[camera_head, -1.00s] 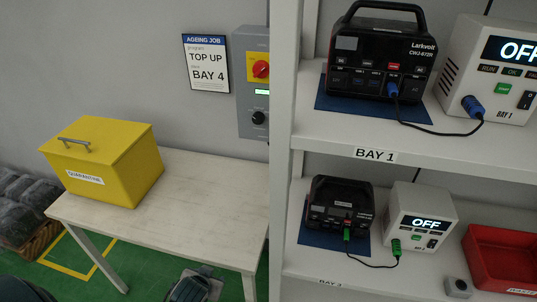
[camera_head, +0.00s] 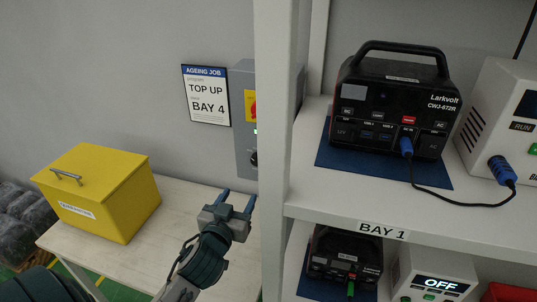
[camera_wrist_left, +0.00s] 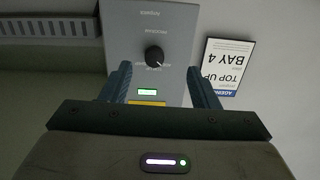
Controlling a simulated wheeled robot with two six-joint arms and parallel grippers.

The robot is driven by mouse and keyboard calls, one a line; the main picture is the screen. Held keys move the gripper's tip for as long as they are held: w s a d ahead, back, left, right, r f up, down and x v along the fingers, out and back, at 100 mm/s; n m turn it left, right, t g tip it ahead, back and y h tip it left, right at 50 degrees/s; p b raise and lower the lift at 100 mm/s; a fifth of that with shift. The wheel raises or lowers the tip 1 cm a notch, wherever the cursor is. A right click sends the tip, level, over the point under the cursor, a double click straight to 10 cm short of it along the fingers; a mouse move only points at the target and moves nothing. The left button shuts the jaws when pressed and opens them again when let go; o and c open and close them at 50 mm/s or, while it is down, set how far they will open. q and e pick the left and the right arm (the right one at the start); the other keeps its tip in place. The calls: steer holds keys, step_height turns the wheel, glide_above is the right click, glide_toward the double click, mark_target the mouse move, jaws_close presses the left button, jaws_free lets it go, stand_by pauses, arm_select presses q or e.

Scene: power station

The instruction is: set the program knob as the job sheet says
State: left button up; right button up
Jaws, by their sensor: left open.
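The job sheet (camera_head: 206,95) on the wall reads "AGEING JOB", program "TOP UP", "BAY 4". Right of it is the grey control panel (camera_head: 243,130), partly hidden by the shelf upright. Its black program knob (camera_head: 254,158) shows only in part there. In the left wrist view, upside down, the whole black knob (camera_wrist_left: 154,57) shows with a pale pointer mark; the setting is too small to read surely. My left gripper (camera_head: 237,197) is open and empty, below and in front of the panel. Its fingers (camera_wrist_left: 159,75) frame the knob in the wrist view, apart from it.
A white shelf upright (camera_head: 273,150) stands close right of the gripper. A yellow quarantine box (camera_head: 105,200) sits on the pale table (camera_head: 130,262). Shelves hold power stations (camera_head: 395,105) and white testers (camera_head: 435,275). A small green display (camera_wrist_left: 148,92) is near the knob.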

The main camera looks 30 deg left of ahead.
mark_target(256, 162)
arm_select(q)
steer(key=shift+t, duration=0.5)
steer(key=p+x, duration=0.1)
steer(key=x, duration=0.2)
steer(key=r+p+x, duration=0.1)
steer(key=x, duration=0.3)
steer(key=r+p+x, duration=0.1)
steer(key=p+x, duration=0.1)
steer(key=x, duration=0.1)
steer(key=shift+w+d+r, duration=0.15)
steer(key=shift+w+d, duration=0.05)
steer(key=shift+w, duration=0.2)
steer(key=shift+w+a, duration=0.1)
steer(key=shift+w, duration=0.15)
arm_select(e)
steer(key=r, duration=0.2)
steer(key=w+r, duration=0.1)
steer(key=r, duration=0.1)
steer(key=shift+r, duration=0.1)
steer(key=shift+s, duration=0.1)
arm_select(q)
steer(key=c, duration=1)
arm_select(e)
steer(key=shift+s+a, duration=0.1)
